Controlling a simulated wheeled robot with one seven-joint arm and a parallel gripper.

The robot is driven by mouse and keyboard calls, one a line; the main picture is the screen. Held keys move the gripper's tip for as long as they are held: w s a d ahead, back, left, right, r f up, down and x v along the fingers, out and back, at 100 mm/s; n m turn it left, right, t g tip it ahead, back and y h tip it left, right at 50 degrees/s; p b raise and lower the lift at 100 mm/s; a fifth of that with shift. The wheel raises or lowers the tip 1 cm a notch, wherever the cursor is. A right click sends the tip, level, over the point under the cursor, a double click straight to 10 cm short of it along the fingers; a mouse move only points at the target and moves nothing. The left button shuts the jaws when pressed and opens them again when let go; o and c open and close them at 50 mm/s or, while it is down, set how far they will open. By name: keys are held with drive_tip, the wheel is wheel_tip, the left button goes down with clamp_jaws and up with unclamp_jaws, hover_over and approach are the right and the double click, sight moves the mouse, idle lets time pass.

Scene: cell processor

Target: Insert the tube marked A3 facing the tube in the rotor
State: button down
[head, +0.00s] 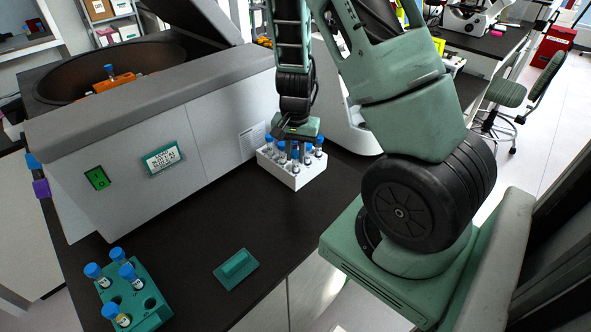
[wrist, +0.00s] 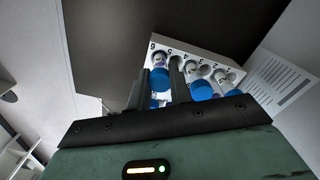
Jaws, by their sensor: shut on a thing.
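My gripper (head: 296,142) is over the white tube rack (head: 309,175) on the bench, pointing down. In the wrist view its two fingers (wrist: 156,88) are shut on a blue-capped tube (wrist: 159,79), which stands among other blue-capped tubes in the numbered white rack (wrist: 205,57). I cannot read the tube's marking or tell whether it is lifted. The fingers hide part of the rack. The open centrifuge (head: 200,120) at left holds an orange rotor (head: 116,83) with one blue-capped tube (head: 109,71) visible.
A green rack (head: 150,300) with several blue-capped tubes stands at the front left. A green block (head: 236,268) lies on the dark bench. The raised centrifuge lid (head: 195,18) is behind the bowl. The bench between the white rack and green block is clear.

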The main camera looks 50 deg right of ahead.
drive_tip(key=shift+r, duration=0.1)
drive_tip(key=shift+r+p, duration=0.5)
drive_tip(key=shift+p, duration=0.05)
drive_tip(key=shift+r, duration=0.1)
wheel_tip(320, 180, up, 6)
drive_tip(key=p, duration=0.5)
drive_tip(key=shift+f, duration=0.2)
idle(0.6)
